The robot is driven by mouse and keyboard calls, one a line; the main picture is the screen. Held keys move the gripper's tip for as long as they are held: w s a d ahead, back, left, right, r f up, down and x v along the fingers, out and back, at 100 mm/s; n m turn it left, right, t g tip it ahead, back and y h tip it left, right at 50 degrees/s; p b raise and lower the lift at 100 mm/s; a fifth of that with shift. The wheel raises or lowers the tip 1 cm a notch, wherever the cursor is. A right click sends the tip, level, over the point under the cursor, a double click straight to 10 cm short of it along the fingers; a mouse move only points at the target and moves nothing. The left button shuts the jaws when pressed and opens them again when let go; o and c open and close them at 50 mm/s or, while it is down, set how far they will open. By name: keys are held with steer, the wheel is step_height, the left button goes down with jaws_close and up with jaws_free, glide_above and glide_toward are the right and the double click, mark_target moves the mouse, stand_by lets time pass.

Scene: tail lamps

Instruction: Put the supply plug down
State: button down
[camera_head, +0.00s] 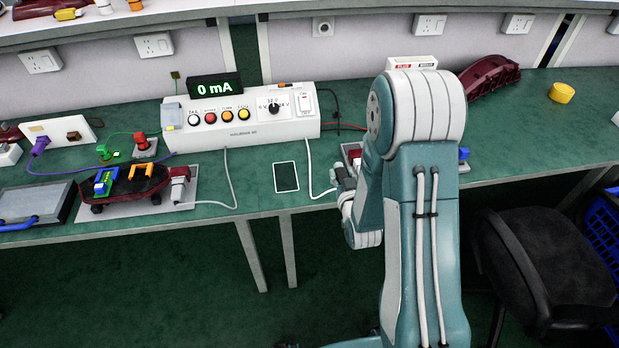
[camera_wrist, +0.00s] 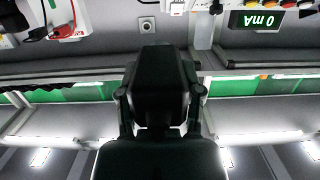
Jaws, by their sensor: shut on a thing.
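My gripper (camera_head: 345,185) hangs at the front edge of the green bench, left of my arm in the head view. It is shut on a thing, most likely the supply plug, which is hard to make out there. A white cord (camera_head: 309,165) runs from the supply unit (camera_head: 240,133) down to the gripper. In the wrist view my gripper (camera_wrist: 160,100) shows as a dark silhouette around a dark block, whose details cannot be told. The supply unit's display (camera_head: 214,87) reads 0 mA, and it shows again in the wrist view (camera_wrist: 264,20).
A dark tablet (camera_head: 286,177) lies on the bench left of the gripper. Another board with a red part (camera_head: 352,153) is partly hidden behind my arm. A black chair (camera_head: 540,270) stands at right.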

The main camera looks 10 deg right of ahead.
steer(key=w+a+f, duration=0.1)
steer(key=w+f, duration=0.1)
steer(key=w, duration=0.2)
glide_above(322, 183)
steer(key=f, duration=0.5)
steer(key=shift+s+d+f, duration=0.1)
steer(key=shift+s, duration=0.25)
steer(key=shift+w+f, duration=0.15)
steer(key=shift+f, duration=0.1)
steer(key=shift+w+f, duration=0.15)
steer(key=shift+f, duration=1.5)
steer(key=shift+c, duration=1.3)
jaws_free()
steer(key=shift+f, duration=0.1)
